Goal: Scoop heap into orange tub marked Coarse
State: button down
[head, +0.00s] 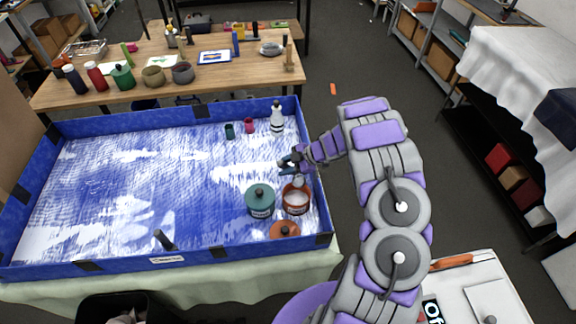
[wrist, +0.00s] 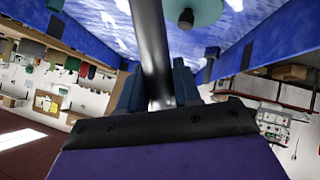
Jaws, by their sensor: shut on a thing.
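My gripper (head: 289,162) is at the right side of the blue-walled tray (head: 180,257), just behind the orange tub (head: 296,208). It is shut on a scoop, whose dark metallic handle (wrist: 151,45) runs up between the fingers (wrist: 158,92) in the wrist view. A greyish rounded part, seemingly the scoop's end (head: 299,182), shows at the orange tub's back rim. The tub is open, with pale content inside and a label too small to read. Its orange lid (head: 284,231) lies in front. I cannot make out a distinct heap among the white patches (head: 155,212) on the tray floor.
A teal lidded tub (head: 260,203) stands just left of the orange tub. A dark upright handle (head: 163,240) is near the front wall.

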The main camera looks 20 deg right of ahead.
jog(key=shift+f+b, duration=0.15)
jog(key=shift+b, duration=0.2)
jog(key=shift+s+d+b, duration=0.1)
jog(key=shift+d+b, duration=0.35)
jog(key=shift+b, duration=0.3)
jog(key=shift+s+a+f+h+b, duration=0.15)
jog(key=shift+a+h+b, duration=0.15)
jog(key=shift+a+b, duration=0.45)
jog(key=shift+t+b, duration=0.3)
jog(key=shift+b, duration=0.1)
jog(key=shift+d+f+n+b, duration=0.1)
jog(key=shift+d+n+b, duration=0.2)
jog(key=shift+b, duration=0.45)
jog(key=shift+s+a+h+b, duration=0.15)
jog(key=shift+a+h+b, duration=0.15)
jog(key=shift+a+b, duration=0.3)
jog(key=shift+d+b, duration=0.1)
jog(key=shift+b, duration=0.25)
jog(key=shift+f+b, duration=0.2)
jog(key=shift+b, duration=0.7)
jog(key=shift+s+a+h+b, duration=0.2)
jog(key=shift+h+b, duration=0.1)
jog(key=shift+b, duration=0.45)
